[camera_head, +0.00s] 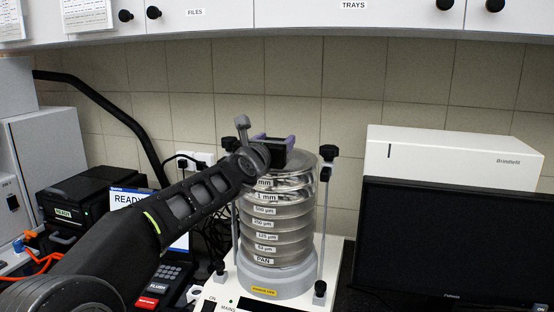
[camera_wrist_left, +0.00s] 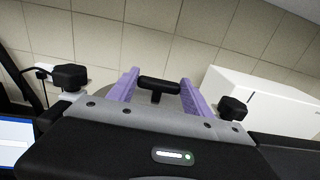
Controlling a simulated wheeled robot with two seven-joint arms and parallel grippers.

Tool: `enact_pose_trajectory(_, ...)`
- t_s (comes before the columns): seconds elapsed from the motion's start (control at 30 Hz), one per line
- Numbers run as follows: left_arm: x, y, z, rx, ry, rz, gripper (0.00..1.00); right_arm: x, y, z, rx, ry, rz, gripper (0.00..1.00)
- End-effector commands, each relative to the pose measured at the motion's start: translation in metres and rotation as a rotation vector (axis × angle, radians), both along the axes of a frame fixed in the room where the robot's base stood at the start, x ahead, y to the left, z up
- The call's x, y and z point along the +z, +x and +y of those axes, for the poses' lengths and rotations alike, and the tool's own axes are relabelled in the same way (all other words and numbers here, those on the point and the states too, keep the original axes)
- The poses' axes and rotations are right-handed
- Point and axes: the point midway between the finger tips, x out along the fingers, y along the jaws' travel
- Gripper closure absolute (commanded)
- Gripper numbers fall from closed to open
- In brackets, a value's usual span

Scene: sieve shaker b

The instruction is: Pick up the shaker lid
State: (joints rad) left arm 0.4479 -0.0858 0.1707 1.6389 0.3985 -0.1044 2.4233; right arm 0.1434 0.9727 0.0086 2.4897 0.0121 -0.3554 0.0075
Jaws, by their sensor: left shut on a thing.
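The shaker lid (camera_head: 302,161) is a round metallic disc on top of the sieve stack (camera_head: 275,225) in the head view. I cannot tell whether it touches the top sieve. Its black handle (camera_wrist_left: 160,85) shows between the purple fingers of my left gripper (camera_wrist_left: 161,92) in the wrist view. In the head view my left gripper (camera_head: 274,143) is over the lid, its arm coming from the lower left and covering part of the stack. The left gripper is shut on the lid's handle. My right gripper is not in view.
Clamp rods with black knobs (camera_head: 328,152) stand beside the stack. A dark monitor (camera_head: 455,240) and a white box (camera_head: 450,155) stand to the right. A black device (camera_head: 85,190) and a READY screen (camera_head: 128,200) are left. Wall cabinets (camera_head: 300,15) hang above.

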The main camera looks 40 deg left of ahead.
Motion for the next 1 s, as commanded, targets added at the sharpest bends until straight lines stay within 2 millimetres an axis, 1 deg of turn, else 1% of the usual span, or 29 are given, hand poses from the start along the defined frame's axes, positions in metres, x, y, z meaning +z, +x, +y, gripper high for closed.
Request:
enact_pose_trajectory(0.07,0.0,0.0,0.0,0.0,0.0,0.0,1.0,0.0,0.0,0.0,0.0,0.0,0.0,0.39)
enact_pose_trajectory(0.57,0.004,0.0,0.0,0.001,0.002,-0.003,1.0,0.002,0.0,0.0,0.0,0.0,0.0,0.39)
enact_pose_trajectory(0.77,0.017,0.0,0.0,0.001,0.001,-0.003,1.0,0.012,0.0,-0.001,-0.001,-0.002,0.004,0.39)
enact_pose_trajectory(0.97,0.045,0.0,0.0,0.001,0.0,-0.003,1.0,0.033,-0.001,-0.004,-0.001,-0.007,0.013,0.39)
enact_pose_trajectory(1.0,0.037,-0.008,-0.002,0.001,0.002,-0.003,1.0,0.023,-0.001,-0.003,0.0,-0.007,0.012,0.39)
